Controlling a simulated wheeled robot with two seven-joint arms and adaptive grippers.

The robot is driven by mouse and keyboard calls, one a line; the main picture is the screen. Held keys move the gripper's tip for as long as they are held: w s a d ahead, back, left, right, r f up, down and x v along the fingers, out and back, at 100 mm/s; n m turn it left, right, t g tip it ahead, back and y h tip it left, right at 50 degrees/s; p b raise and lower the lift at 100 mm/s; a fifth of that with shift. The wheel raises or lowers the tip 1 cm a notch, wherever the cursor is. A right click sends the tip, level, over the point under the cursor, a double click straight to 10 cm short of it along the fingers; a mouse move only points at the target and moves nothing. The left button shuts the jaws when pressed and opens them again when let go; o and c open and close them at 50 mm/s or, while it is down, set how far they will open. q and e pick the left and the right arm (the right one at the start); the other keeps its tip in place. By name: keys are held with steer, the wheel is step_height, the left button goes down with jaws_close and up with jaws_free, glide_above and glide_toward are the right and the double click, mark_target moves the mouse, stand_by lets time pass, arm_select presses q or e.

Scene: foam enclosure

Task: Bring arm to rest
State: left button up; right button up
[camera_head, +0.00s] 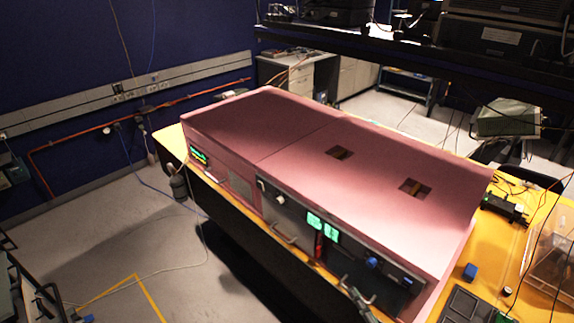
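My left gripper is not in view. The enclosure is a long pink box on a yellow-topped table (490,245), with two square openings in its top. Its front has dark panels, handles and small green displays (323,227).
A blue block (470,271) and a dark device (504,208) lie on the table right of the enclosure. A clear box (552,250) stands at the far right. A thin cable (203,240) runs over the floor at left, which is mostly free.

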steer(key=shift+x, duration=1.1)
